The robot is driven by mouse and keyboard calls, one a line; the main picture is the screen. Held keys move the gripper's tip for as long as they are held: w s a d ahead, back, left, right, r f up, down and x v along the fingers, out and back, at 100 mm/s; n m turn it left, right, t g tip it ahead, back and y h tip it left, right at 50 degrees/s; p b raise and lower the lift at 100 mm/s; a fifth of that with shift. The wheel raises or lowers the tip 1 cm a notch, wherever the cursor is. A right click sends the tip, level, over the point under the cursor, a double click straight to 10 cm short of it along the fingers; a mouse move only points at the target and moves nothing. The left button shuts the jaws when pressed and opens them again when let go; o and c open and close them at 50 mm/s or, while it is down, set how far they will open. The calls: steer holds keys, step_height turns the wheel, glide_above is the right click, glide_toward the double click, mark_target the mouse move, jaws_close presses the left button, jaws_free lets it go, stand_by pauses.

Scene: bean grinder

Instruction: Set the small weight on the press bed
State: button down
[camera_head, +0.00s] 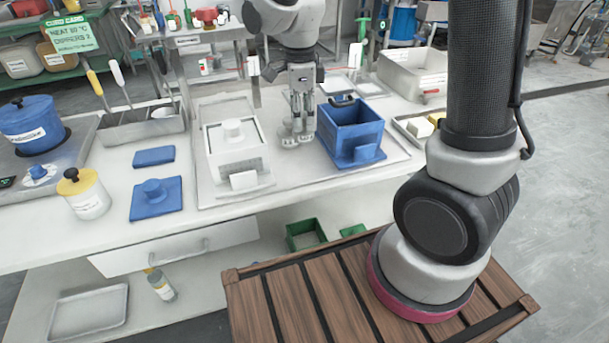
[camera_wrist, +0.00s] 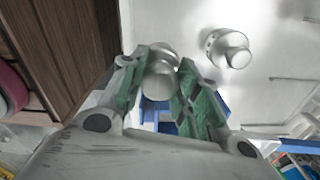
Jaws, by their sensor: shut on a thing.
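My gripper (camera_head: 298,128) points down over the worktop, between a white box-shaped unit (camera_head: 236,157) and an open blue box (camera_head: 351,135). In the wrist view its green-padded fingers (camera_wrist: 163,88) are closed on a small rounded silver weight (camera_wrist: 160,77). A second silver weight (camera_wrist: 230,47) with a narrower knob stands on the pale surface to the right of the held one, apart from it. In the head view the rounded silver shapes at the fingertips are too small to tell apart. Which surface is the press bed I cannot tell for sure.
A blue lid (camera_head: 155,199) and a blue plate (camera_head: 154,156) lie to the left. A yellow-topped jar (camera_head: 84,194) and a blue pot (camera_head: 33,125) stand farther left. A metal bin (camera_head: 412,77) stands at the back right. The worktop's front strip is mostly clear.

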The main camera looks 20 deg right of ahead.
steer(key=f, duration=1)
steer(key=shift+w, duration=0.2)
steer(key=shift+f, duration=0.1)
steer(key=c, duration=1.1)
jaws_free()
steer(key=shift+o, duration=0.2)
